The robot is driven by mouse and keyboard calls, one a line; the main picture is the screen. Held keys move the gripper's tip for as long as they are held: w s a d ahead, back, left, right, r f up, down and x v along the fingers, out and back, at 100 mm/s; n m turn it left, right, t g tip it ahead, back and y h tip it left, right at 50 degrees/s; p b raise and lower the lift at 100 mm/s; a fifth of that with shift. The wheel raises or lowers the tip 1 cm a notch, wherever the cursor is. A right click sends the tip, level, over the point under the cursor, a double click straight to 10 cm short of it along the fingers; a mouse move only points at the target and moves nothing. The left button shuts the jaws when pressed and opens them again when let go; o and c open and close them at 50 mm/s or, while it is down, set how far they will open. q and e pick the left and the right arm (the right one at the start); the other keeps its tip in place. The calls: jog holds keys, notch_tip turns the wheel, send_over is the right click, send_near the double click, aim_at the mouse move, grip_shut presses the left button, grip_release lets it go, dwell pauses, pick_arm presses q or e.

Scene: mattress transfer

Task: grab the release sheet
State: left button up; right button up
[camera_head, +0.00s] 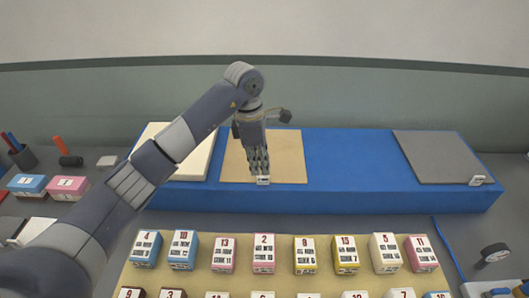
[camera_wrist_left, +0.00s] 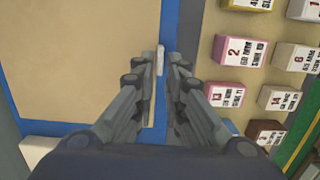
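A flat tan sheet (camera_head: 288,155), which looks like the release sheet, lies on the long blue platform (camera_head: 345,165). A small white tab (camera_head: 263,180) sits at its front edge. My left gripper (camera_head: 260,174) points down over that front edge, at the tab. In the left wrist view the tan sheet (camera_wrist_left: 90,60) fills the left part. There the fingers of the left gripper (camera_wrist_left: 164,58) are apart, with the white tab (camera_wrist_left: 160,62) showing between their tips. I cannot tell whether they touch it. My right gripper is not in view.
A thick white slab (camera_head: 198,160) lies left of the tan sheet. A grey sheet (camera_head: 435,155) with its own tab lies at the platform's right end. Rows of numbered boxes stand on a tan board (camera_head: 285,278) in front. Blue platform between the two sheets is clear.

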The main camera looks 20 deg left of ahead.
aim_at(263, 176)
pick_arm(q)
jog(key=f, duration=0.1)
jog(key=f+p, duration=0.2)
jog(key=f, duration=0.1)
jog(key=shift+w+d, duration=0.1)
jog(key=shift+d, duration=0.2)
jog(key=shift+f, duration=0.35)
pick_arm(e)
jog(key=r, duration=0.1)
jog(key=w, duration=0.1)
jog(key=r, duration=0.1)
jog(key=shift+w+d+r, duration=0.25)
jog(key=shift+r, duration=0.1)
pick_arm(q)
jog(key=shift+c, duration=0.6)
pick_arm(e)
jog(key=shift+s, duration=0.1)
pick_arm(q)
grip_shut()
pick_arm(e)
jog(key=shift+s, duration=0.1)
pick_arm(q)
jog(key=shift+r, duration=0.1)
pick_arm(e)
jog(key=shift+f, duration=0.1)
